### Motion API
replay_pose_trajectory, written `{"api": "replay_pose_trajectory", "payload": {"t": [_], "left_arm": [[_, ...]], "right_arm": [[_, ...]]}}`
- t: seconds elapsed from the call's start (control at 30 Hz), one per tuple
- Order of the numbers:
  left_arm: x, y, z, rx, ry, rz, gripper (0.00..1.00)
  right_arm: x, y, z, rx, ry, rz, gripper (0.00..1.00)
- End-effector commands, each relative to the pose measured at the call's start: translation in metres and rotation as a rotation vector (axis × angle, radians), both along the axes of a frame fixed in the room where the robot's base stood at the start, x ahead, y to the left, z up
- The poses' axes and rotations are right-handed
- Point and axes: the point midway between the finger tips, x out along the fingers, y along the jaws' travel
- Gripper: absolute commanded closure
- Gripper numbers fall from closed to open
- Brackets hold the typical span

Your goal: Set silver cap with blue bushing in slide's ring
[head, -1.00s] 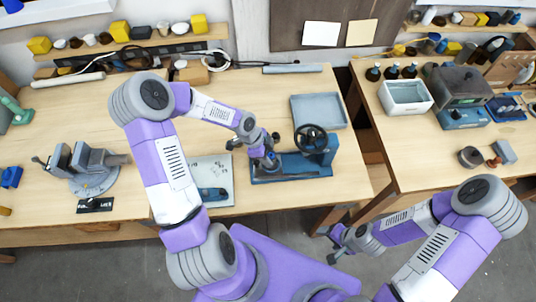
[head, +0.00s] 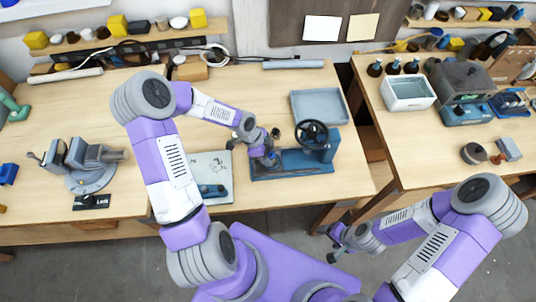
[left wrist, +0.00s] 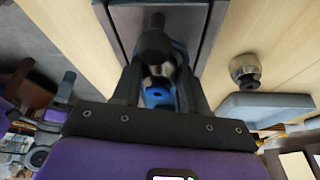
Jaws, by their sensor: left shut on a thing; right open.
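My left gripper (head: 268,160) hangs over the bed of the blue press (head: 322,165), left of its handwheel (head: 311,134). In the left wrist view its dark fingers are shut on the silver cap (left wrist: 160,72). The blue bushing (left wrist: 158,97) shows between the fingers with the cap. A dark round-ended post (left wrist: 155,42) stands just beyond the cap, over the grey bed. The slide's ring is hidden, so I cannot tell whether the cap touches it. My right gripper (head: 334,246) is open and empty, low in front of the tables.
A grey-blue tray (head: 318,107) lies behind the press. A small round part with a dark knob (left wrist: 245,72) stands near it. A white board (head: 216,168) lies left of the press, and a vise (head: 86,165) stands further left.

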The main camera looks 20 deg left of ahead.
Motion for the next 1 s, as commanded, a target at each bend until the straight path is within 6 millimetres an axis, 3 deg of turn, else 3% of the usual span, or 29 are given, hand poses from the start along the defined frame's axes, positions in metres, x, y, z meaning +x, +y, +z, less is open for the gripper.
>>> {"api": "replay_pose_trajectory", "payload": {"t": [0.13,0.17,0.33,0.67,1.0], "left_arm": [[0.0,0.0,0.0,0.0,0.0,0.0,0.91],[0.0,0.0,0.0,0.0,0.0,0.0,0.52],[0.0,0.0,0.0,0.0,0.001,0.0,0.27],[-0.001,0.003,0.006,0.001,0.001,0.003,0.27],[-0.007,0.023,0.056,0.002,-0.002,0.004,0.27]], "right_arm": [[0.0,0.0,0.0,0.0,0.0,0.0,0.27],[0.0,0.0,0.0,0.0,0.0,0.0,0.27],[0.0,0.0,0.0,0.0,0.0,0.0,0.27],[0.0,0.0,0.001,0.0,0.0,0.0,0.27],[0.0,0.0,0.012,0.0,0.0,0.0,0.27]]}}
